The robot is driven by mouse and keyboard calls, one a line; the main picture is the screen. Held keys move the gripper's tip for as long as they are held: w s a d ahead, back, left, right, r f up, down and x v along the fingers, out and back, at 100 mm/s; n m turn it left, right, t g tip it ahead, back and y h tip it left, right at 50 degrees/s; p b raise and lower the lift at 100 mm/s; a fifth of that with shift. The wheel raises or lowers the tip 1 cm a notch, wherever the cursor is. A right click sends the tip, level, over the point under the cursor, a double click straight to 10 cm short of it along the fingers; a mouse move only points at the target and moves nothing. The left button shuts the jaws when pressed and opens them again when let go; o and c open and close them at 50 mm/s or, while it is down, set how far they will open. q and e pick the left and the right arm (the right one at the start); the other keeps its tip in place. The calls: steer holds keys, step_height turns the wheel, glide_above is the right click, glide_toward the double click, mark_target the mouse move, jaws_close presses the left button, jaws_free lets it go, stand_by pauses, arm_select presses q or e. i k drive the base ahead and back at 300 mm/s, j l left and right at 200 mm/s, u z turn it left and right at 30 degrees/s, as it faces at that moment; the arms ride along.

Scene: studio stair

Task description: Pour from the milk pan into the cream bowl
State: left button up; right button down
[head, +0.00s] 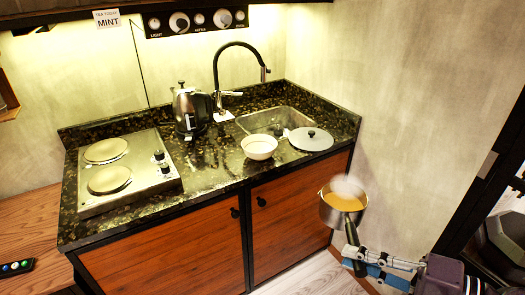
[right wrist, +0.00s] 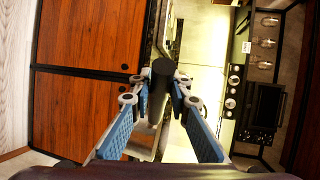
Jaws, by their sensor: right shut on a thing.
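The milk pan (head: 328,212) is a small metal pan with orange-brown liquid in it and pale steam above. It is in the air off the counter's front right corner, roughly upright. My right gripper (head: 358,262) is shut on its dark handle. In the right wrist view the dark handle (right wrist: 162,72) stands between the fingers of my right gripper (right wrist: 160,88); the pan's body is mostly hidden there. The cream bowl (head: 259,147) stands upright on the counter in front of the sink, apart from the pan, to its upper left. My left gripper is not in view.
A grey lid (head: 311,139) lies right of the bowl, at the edge of the sink (head: 270,122). A kettle (head: 188,110) and a two-plate hob (head: 128,172) stand farther left on the dark counter (head: 215,170). A wall rises close to the right.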

mark_target(257, 147)
steer(key=i+l+u, duration=0.1)
steer(key=l+u, duration=0.85)
steer(key=i+l, duration=0.05)
steer(key=l, duration=0.05)
